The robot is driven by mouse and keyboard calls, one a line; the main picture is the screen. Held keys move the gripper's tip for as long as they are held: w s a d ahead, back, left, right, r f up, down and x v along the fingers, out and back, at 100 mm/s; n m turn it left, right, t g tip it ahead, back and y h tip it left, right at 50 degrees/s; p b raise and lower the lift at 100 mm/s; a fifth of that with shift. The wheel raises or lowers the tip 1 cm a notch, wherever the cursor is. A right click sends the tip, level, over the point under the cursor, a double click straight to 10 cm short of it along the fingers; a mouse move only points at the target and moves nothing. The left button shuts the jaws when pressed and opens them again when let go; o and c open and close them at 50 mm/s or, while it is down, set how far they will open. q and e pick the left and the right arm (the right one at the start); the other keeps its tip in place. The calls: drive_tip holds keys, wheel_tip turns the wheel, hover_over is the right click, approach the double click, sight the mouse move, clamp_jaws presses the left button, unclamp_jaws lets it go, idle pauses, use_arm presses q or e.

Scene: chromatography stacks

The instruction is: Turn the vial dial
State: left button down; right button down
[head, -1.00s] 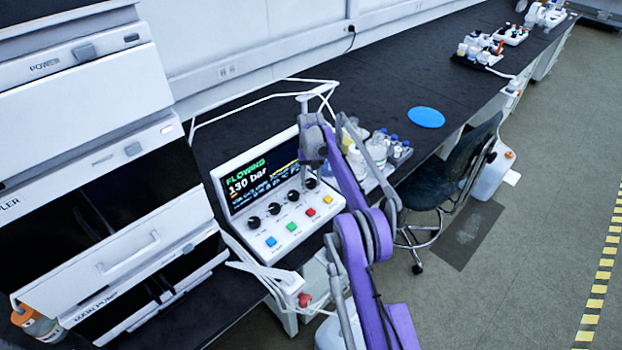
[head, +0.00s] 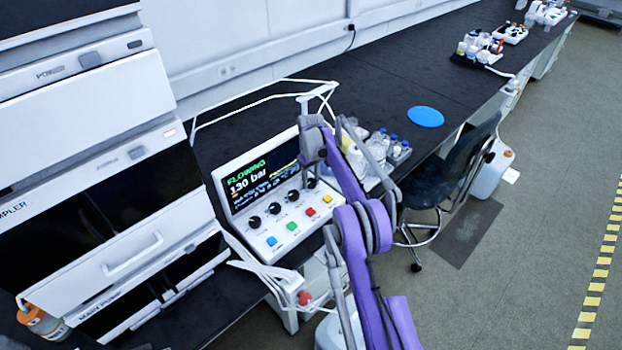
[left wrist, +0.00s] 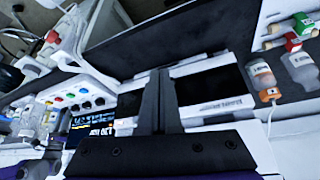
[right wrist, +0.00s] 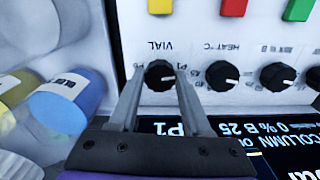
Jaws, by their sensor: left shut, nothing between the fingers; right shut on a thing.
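The white control console (head: 225,178) stands on the black bench with a row of black dials. The vial dial (right wrist: 158,75) shows in the right wrist view below an upside-down "VIAL" label, its white mark pointing right. In the head view it is the rightmost dial (head: 311,183), partly covered by my arm. My right gripper (right wrist: 158,88) is shut on the vial dial, one finger on each side. The screen (head: 262,177) reads "FLOWING" and "130 bar"; "P1" shows in the right wrist view. My left gripper (left wrist: 161,75) is shut and empty, away from the console.
The tall white chromatography stack (head: 105,120) stands left of the console. Bottles with blue caps (head: 385,145) stand right of it, close to my right arm. Coloured buttons (head: 292,227) sit below the dials. A blue disc (head: 425,116) lies on clear bench.

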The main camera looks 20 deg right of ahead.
sight(311, 181)
idle(0.4)
drive_tip(key=shift+c, duration=1.8)
unclamp_jaws()
wheel_tip(311, 181, up, 11)
drive_tip(key=p, duration=0.1)
